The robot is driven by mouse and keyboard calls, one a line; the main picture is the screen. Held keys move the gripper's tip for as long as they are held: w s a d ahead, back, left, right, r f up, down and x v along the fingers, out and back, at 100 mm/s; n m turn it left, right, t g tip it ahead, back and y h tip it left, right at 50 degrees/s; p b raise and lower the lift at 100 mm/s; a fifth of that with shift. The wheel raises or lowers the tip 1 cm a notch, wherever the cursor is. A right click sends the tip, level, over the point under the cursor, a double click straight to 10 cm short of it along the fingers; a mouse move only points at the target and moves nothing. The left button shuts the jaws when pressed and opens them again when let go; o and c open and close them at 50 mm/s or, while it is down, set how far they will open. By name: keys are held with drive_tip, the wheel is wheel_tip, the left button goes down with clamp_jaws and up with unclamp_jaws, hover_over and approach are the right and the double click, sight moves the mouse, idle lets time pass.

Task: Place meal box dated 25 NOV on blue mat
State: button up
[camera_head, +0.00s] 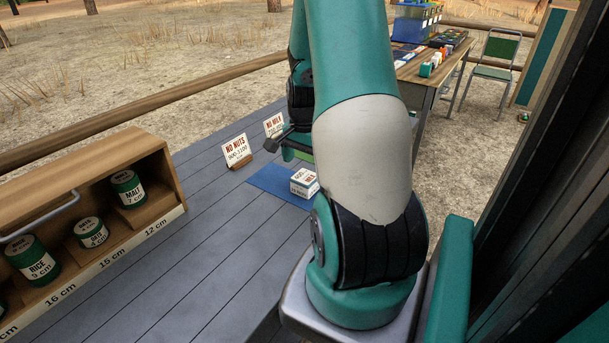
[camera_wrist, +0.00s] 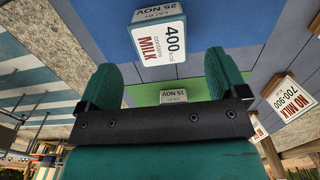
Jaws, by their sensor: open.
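The meal box (camera_wrist: 160,38) reads 25 NOV, 400 kcal and contains MILK. In the head view a white box with matching MILK lettering (camera_head: 304,183) rests upright on the blue mat (camera_head: 268,182), towards its right side. The wrist view also shows blue mat (camera_wrist: 195,20) around the box. My gripper (camera_wrist: 165,75) is open, its two green fingers apart with nothing gripped. The box lies just beyond the fingertips, apart from them. In the head view my arm hides most of the gripper (camera_head: 292,150).
A second box marked 15 NOV (camera_wrist: 174,97) sits on a green mat (camera_wrist: 145,94). Sign cards reading NO NUTS (camera_head: 236,150) and NO MILK (camera_head: 274,125) stand near the mats. A wooden shelf (camera_head: 160,165) with green tins is at left. Grey deck between is clear.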

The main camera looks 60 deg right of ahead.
sight(304, 177)
wheel_tip(304, 177, up, 5)
drive_tip(key=shift+f, duration=0.1)
drive_tip(key=w+a+r+n+y, duration=0.1)
drive_tip(key=w+a+r+n, duration=0.2)
drive_tip(key=a, duration=0.6)
drive_tip(key=w+a+r+n+t, duration=0.1)
drive_tip(key=a+r+n, duration=0.1)
drive_tip(key=a+n, duration=0.5)
drive_tip(key=w+a+r+n+y, duration=0.1)
drive_tip(key=w+a+r+n, duration=0.2)
drive_tip(key=a, duration=0.7)
drive_tip(key=s+a+r+n+y, duration=0.1)
drive_tip(key=s+a+r+n, duration=0.1)
drive_tip(key=s+a+n, duration=0.4)
drive_tip(key=s+a+r+n+g+y, duration=0.1)
drive_tip(key=s+a+r+n, duration=0.1)
drive_tip(key=s+a+n, duration=0.5)
drive_tip(key=a, duration=0.4)
drive_tip(key=shift+a+r, duration=0.15)
